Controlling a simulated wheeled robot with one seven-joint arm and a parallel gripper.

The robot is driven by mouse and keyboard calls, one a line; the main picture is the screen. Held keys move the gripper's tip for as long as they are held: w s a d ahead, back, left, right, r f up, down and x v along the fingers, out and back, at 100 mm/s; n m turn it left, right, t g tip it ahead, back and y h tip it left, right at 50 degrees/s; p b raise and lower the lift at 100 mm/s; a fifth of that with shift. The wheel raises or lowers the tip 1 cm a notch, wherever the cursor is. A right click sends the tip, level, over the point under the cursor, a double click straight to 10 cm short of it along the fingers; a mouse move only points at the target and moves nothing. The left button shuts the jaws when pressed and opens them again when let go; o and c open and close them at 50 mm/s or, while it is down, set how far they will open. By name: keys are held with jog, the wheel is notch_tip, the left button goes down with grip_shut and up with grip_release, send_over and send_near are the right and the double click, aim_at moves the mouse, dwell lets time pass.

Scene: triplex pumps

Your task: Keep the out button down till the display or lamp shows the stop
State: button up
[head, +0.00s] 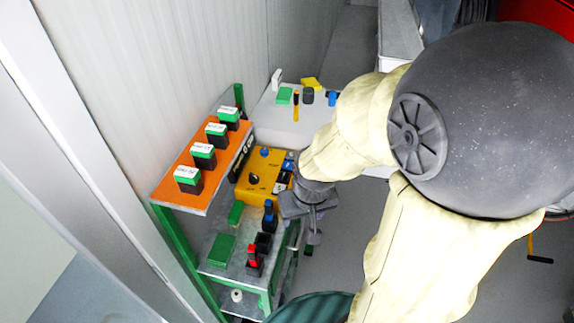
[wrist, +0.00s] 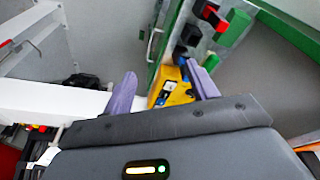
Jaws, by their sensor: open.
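A yellow control box (head: 268,165) sits on the green-framed cart, with a black knob (head: 253,178) and a blue knob (head: 264,153) on its top. Small blue, white and dark controls sit along its right side, partly hidden by my arm. I cannot tell which is the out button, and no display or lamp reading is legible. My gripper (head: 308,206) is beside the box's right side in the head view. In the wrist view the yellow box (wrist: 172,82) shows beyond and between the two spread purple fingers (wrist: 161,69). The gripper holds nothing visible.
An orange shelf (head: 197,200) with several labelled black-and-green items stands to the left. Black, red and blue tools (head: 254,259) and a green block (head: 222,249) lie on the lower grey shelf. A white table (head: 285,121) with small items is behind. Floor is free to the right.

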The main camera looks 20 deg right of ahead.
grip_shut()
dwell(0.3)
dwell(1.5)
